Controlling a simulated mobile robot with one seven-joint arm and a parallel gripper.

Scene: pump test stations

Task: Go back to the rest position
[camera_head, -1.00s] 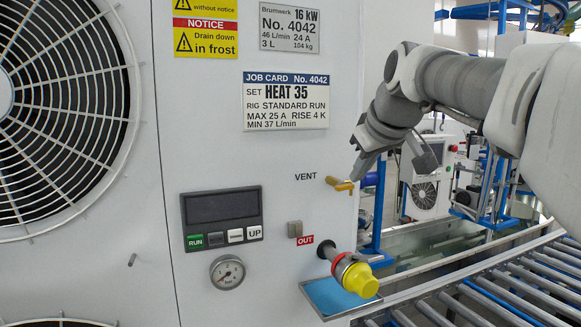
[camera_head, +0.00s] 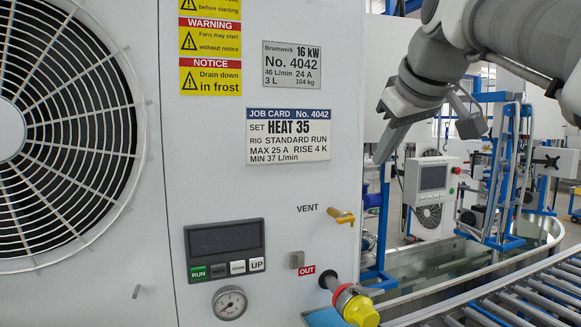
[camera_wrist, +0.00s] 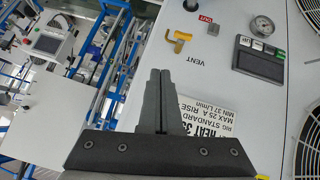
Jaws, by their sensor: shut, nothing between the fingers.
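My gripper (camera_head: 380,158) shows at the upper right of the head view, in front of and to the right of the heat pump's white front panel (camera_head: 215,165). Its fingers point down and to the left. In the wrist view my gripper (camera_wrist: 160,74) has its two grey fingers together with nothing between them. The fingers cover part of the job card (camera_wrist: 208,118), which reads HEAT 35 in the head view (camera_head: 288,135). The brass vent valve (camera_head: 341,215) lies below the fingertips, apart from them.
A control panel (camera_head: 226,249) with a dark display and a gauge (camera_head: 230,302) sit low on the unit. The yellow-capped outlet (camera_head: 358,309) sticks out toward the roller conveyor (camera_head: 515,295). Blue-framed stations (camera_head: 510,170) stand behind. Open space lies around the gripper.

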